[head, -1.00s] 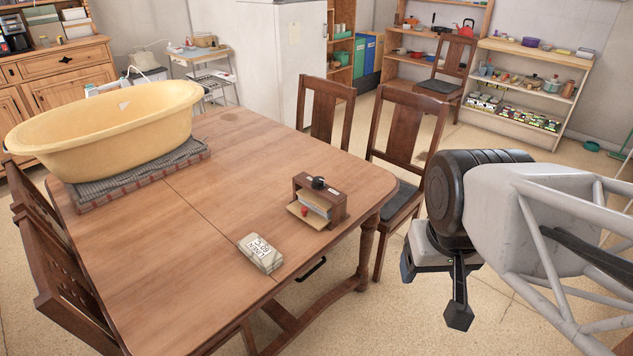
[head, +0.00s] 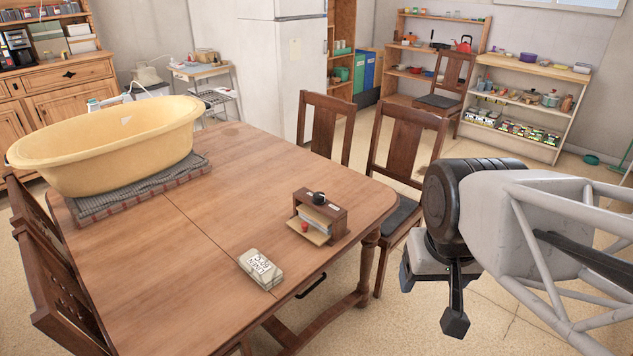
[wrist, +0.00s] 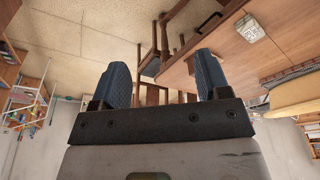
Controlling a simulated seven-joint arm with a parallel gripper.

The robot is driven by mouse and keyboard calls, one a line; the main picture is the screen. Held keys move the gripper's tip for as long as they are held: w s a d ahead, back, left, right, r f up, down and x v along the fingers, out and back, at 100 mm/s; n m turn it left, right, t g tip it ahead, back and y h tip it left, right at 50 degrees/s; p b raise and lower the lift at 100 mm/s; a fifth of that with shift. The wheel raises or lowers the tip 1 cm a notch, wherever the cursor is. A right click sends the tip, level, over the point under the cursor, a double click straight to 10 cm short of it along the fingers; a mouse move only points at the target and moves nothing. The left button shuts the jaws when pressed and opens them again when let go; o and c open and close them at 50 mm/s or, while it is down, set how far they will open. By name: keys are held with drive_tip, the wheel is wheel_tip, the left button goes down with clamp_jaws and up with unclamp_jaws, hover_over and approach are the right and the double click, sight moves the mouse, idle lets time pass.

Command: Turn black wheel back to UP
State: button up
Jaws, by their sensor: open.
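The black wheel (head: 318,198) is a small knob on top of a small brown wooden box (head: 333,221) near the table's right end. The box has an open front with a light board and a red knob (head: 304,226) at its front. Any marks by the wheel are too small to read. My gripper (head: 455,312) is at the right, off the table's edge and well apart from the box. In the wrist view my gripper (wrist: 161,88) shows two blue-grey fingers spread apart with nothing between them. The box is not clearly visible in the wrist view.
A wooden table (head: 215,225) fills the middle. A lettered pale block (head: 260,269) lies near its front edge, and a yellow tub (head: 110,145) stands on a folded cloth at left. Chairs (head: 405,150) stand behind the table's right side. The tabletop around the box is mostly clear.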

drive_tip(key=w+a+r+m, duration=0.1)
drive_tip(key=w+m, duration=0.1)
drive_tip(key=w, duration=0.6)
drive_tip(key=w+a+r+m, duration=0.1)
drive_tip(key=w+r+m, duration=0.1)
drive_tip(key=w, duration=0.5)
drive_tip(key=m+g, duration=0.3)
drive_tip(key=m, duration=1)
hover_over(319, 194)
drive_tip(key=f, duration=1.9)
drive_tip(key=shift+s+d+f, duration=0.15)
drive_tip(key=shift+s+f, duration=0.15)
drive_tip(key=shift+f, duration=0.05)
drive_tip(key=shift+w+f, duration=0.2)
drive_tip(key=shift+f, duration=0.05)
drive_tip(key=shift+f, duration=0.1)
drive_tip(key=shift+f, duration=3.8)
drive_tip(key=c, duration=0.9)
